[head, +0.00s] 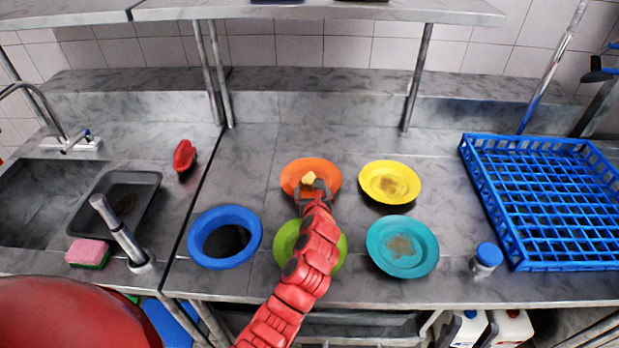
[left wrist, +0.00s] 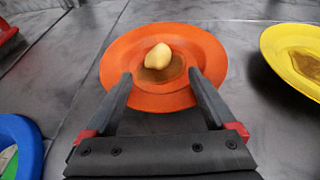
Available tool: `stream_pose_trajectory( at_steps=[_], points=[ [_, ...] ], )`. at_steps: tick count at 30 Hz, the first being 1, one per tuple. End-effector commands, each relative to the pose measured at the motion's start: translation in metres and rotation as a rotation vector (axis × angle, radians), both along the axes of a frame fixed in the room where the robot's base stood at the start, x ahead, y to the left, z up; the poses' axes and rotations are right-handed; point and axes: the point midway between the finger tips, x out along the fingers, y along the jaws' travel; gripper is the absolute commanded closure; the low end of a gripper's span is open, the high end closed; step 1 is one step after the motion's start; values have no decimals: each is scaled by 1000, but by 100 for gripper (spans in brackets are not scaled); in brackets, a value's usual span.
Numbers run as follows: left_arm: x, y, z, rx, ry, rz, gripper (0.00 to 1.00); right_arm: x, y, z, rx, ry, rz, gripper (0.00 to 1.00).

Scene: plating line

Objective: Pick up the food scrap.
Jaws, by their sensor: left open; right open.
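The food scrap (head: 308,179) is a small pale yellow lump on the orange plate (head: 294,168). In the left wrist view the scrap (left wrist: 157,55) lies by a brown stain near the middle of the orange plate (left wrist: 210,55). My left gripper (head: 313,187) is open and empty, over the near part of that plate. In the left wrist view its fingertips (left wrist: 160,74) point at the scrap, one to each side and a little short of it. My right gripper is not in view.
A yellow plate (head: 407,170), a teal plate (head: 428,250) and a green plate (head: 284,240), partly under my arm, stand close by. A shelf (head: 320,10) hangs above the back.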

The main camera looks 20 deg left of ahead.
Motion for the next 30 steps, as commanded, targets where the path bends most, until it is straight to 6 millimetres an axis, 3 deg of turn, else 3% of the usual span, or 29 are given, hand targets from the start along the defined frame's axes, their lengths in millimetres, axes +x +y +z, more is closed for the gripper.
stream_pose_trajectory(
  at_steps=[13, 23, 26, 30],
  points=[
    [40, 21, -9, 0, 0, 3, 11, 0, 0, 16, 0, 0, 0, 50],
    [45, 22, -12, -2, -2, 0, 11, 0, 0, 16, 0, 0, 0, 50],
    [45, 22, -12, -1, -1, -1, 24, 0, 0, 16, 0, 0, 0, 50],
    [45, 22, -12, -1, -1, -1, 49, 0, 0, 16, 0, 0, 0, 50]
  ],
)
